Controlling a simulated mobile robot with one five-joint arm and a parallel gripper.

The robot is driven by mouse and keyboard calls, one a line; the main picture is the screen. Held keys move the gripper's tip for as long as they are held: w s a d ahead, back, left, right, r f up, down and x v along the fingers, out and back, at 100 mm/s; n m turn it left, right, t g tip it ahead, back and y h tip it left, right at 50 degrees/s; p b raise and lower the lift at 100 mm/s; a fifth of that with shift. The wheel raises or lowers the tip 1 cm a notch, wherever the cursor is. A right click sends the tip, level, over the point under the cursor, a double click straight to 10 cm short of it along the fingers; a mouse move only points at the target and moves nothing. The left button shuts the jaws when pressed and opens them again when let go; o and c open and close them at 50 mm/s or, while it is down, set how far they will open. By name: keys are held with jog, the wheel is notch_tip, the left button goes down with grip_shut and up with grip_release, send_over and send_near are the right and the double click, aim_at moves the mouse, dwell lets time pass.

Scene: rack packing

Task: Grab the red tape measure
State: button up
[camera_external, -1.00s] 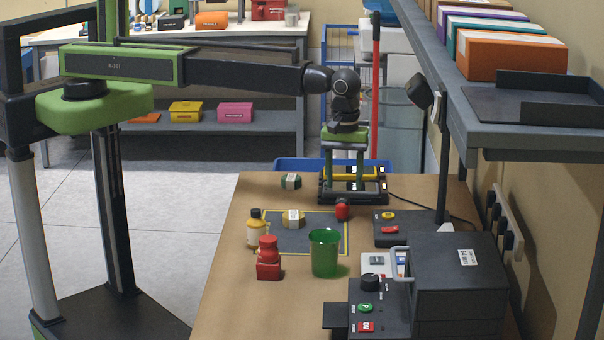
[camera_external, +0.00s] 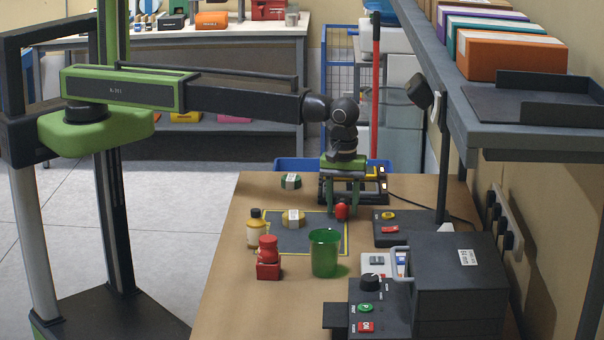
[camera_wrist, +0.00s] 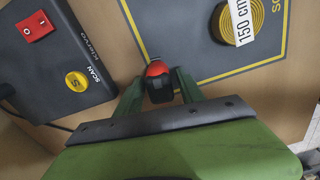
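The small rounded red-and-black object (camera_external: 342,211) that looks like the red tape measure stands on the wooden table by the right edge of the grey mat. It also shows in the wrist view (camera_wrist: 158,80), red on top and black toward me. My gripper (camera_external: 344,208) is lowered around it. In the wrist view, my gripper (camera_wrist: 160,78) has one green finger on each side of it, with narrow gaps showing, so it looks open.
A yellow roll (camera_external: 293,219) labelled 150 cm lies on the grey mat (camera_external: 318,240). A scanner box (camera_external: 398,228) is close on the right.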

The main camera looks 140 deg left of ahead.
aim_at(339, 199)
grip_shut()
jog(key=shift+r, duration=0.1)
jog(key=shift+r+p, duration=0.25)
jog(key=shift+p, duration=0.15)
jog(key=r+p, duration=0.2)
jog(key=d+r+p, duration=0.1)
jog(key=r+p, duration=0.1)
jog(key=shift+s+r+p, duration=0.15)
jog(key=shift+r+p, duration=0.15)
jog(key=s+d+r+p, duration=0.1)
jog(key=d+r+p, duration=0.4)
jog(key=d, duration=0.5)
jog(key=shift+s+d+r+p, duration=0.25)
jog(key=shift+d+r+p, duration=0.05)
jog(key=shift+r, duration=0.05)
